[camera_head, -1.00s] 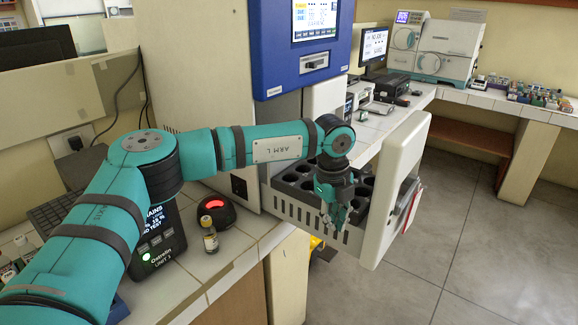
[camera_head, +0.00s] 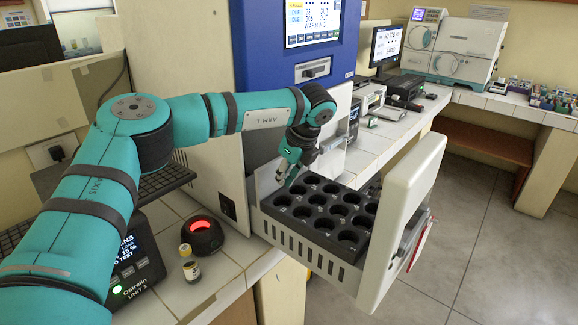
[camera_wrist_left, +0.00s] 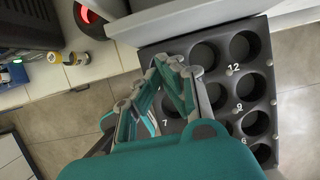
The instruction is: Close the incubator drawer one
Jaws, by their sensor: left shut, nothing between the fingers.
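The incubator drawer (camera_head: 292,232) is pulled out of the blue and white incubator (camera_head: 243,60). Its white front panel (camera_head: 402,215) stands upright at the right end, away from the incubator. Inside is a black rack with several round empty wells, which also shows in the left wrist view (camera_wrist_left: 222,88). My left gripper (camera_head: 291,182) is shut and empty, above the inner end of the rack, near the incubator body. In the left wrist view its fingers (camera_wrist_left: 168,66) hang over the numbered wells. My right gripper is not in view.
A small vial (camera_head: 189,264) and a round black device with a red light (camera_head: 203,235) stand on the tiled counter left of the drawer. A black display unit (camera_head: 135,262) is beside them. The floor (camera_head: 490,250) right of the drawer is clear.

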